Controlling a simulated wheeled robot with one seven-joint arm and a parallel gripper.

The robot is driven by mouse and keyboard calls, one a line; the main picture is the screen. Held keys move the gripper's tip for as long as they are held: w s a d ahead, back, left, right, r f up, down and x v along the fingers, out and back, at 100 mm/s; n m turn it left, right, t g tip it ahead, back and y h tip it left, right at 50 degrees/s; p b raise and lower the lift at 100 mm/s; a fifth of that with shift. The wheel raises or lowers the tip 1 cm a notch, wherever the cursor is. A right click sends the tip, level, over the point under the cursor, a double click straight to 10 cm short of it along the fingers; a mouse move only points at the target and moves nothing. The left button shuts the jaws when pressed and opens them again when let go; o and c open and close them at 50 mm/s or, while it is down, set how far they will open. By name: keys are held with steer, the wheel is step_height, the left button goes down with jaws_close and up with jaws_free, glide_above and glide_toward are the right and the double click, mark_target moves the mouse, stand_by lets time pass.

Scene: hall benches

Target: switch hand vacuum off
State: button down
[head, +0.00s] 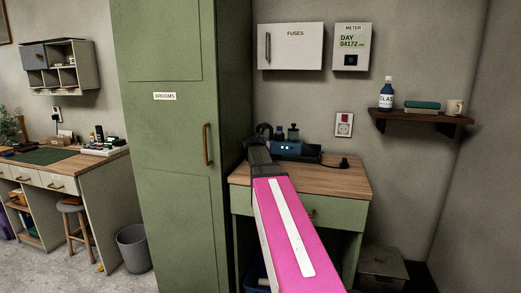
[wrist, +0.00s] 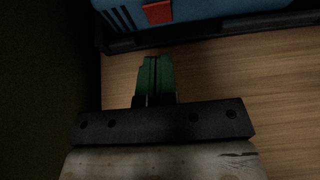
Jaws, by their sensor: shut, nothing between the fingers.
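A blue device with a dark base, which looks like the hand vacuum (head: 290,149), lies on the small wooden-topped desk, with small pale lights on its front. In the wrist view the blue body (wrist: 225,14) fills the top edge, with dark slots and a red switch (wrist: 158,12) on it. My gripper (wrist: 154,60) is shut and empty, its green fingertips a little short of the blue body and below the red switch in the picture. They look apart from it. In the head view my dark wrist hides the fingertips and the device's left end.
The desk top (head: 345,180) is clear at the front right. A black plug (head: 343,163) lies near its right edge. A tall green broom cupboard (head: 180,150) stands close on the left. A wall socket (head: 344,125) and a shelf (head: 420,117) are behind and right.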

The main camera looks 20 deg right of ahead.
steer(key=w+d, duration=0.2)
steer(key=w, duration=0.1)
steer(key=shift+w+d, duration=0.1)
steer(key=shift+w, duration=0.1)
steer(key=shift+w+d+r, duration=0.2)
steer(key=shift+w+d, duration=0.15)
steer(key=shift+w, duration=0.05)
steer(key=shift+w+d+r, duration=0.35)
steer(key=shift+w, duration=0.2)
steer(key=shift+r, duration=0.15)
steer(key=shift+r, duration=0.7)
